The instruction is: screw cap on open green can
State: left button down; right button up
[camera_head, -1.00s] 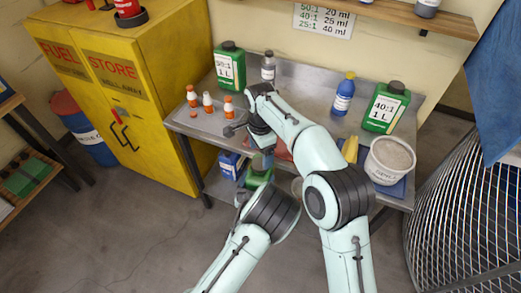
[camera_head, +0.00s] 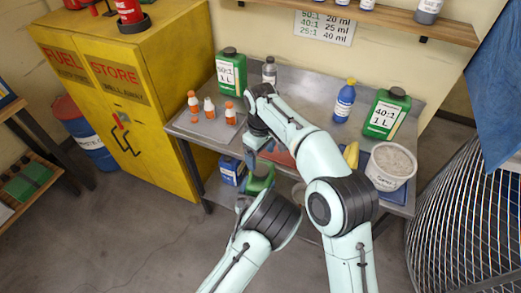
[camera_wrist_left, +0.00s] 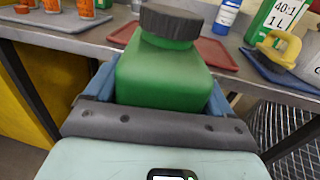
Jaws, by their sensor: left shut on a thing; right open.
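The green can (camera_wrist_left: 160,75) stands between the two fingers of my left gripper (camera_wrist_left: 157,92), which is shut on its sides. A dark ribbed cap (camera_wrist_left: 171,24) sits on the can's neck; I cannot tell how tight it is. In the head view the can (camera_head: 261,180) is in front of the bench edge, partly hidden by my arms. My right gripper (camera_head: 257,141) is open just above the can, its fingers mostly hidden by its own wrist. It does not show in the left wrist view.
The metal bench (camera_head: 300,92) holds orange-and-white bottles (camera_head: 230,114), two labelled green cans (camera_head: 231,70) (camera_head: 386,113), a blue bottle (camera_head: 344,101) and a white bucket (camera_head: 390,165). A red tray (camera_wrist_left: 205,52) lies behind the held can. A yellow cabinet (camera_head: 130,110) stands left.

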aim_at(260, 169)
jog(key=n, duration=0.4)
jog(key=shift+r, duration=0.2)
jog(key=n, duration=0.7)
jog(key=shift+r, duration=0.25)
jog(key=n, duration=0.4)
jog(key=shift+r, duration=0.15)
jog(key=n, duration=0.6)
jog(key=shift+r, duration=0.2)
jog(key=shift+f, duration=0.1)
jog(key=shift+f, duration=3.9)
jog(key=c, duration=1.1)
